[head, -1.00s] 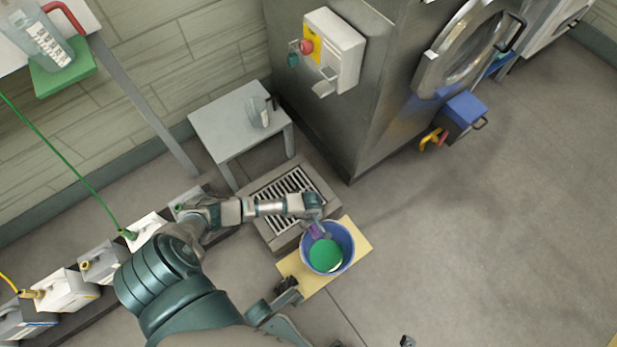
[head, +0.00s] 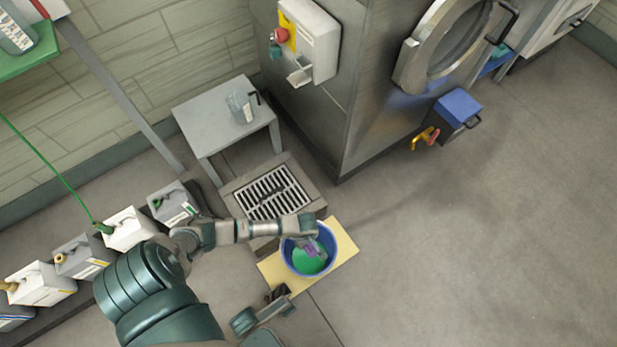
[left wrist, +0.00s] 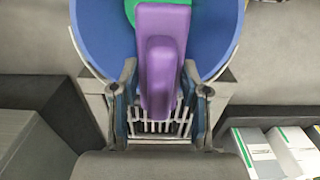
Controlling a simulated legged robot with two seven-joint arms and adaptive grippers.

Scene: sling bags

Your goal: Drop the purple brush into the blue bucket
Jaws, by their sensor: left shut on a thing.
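The purple brush (left wrist: 161,60) is between the fingers of my left gripper (left wrist: 160,100) in the left wrist view, its length pointing away over the bucket. In the head view the brush (head: 316,246) shows small over the bucket's opening, just beyond my left gripper (head: 306,240). The blue bucket (head: 352,250) has something green inside and stands on a yellow board. Its blue wall also shows in the left wrist view (left wrist: 222,30). My right gripper (head: 279,292) is low, at the board's near left corner; its fingers are too small and dark to read.
The yellow board (head: 342,268) lies beside a floor drain grate (head: 273,193). A small grey table (head: 205,118) with a clear jug (head: 240,106) stands behind. Several canisters (head: 128,229) line the left. A large steel machine (head: 345,110) stands at the back. Floor on the right is clear.

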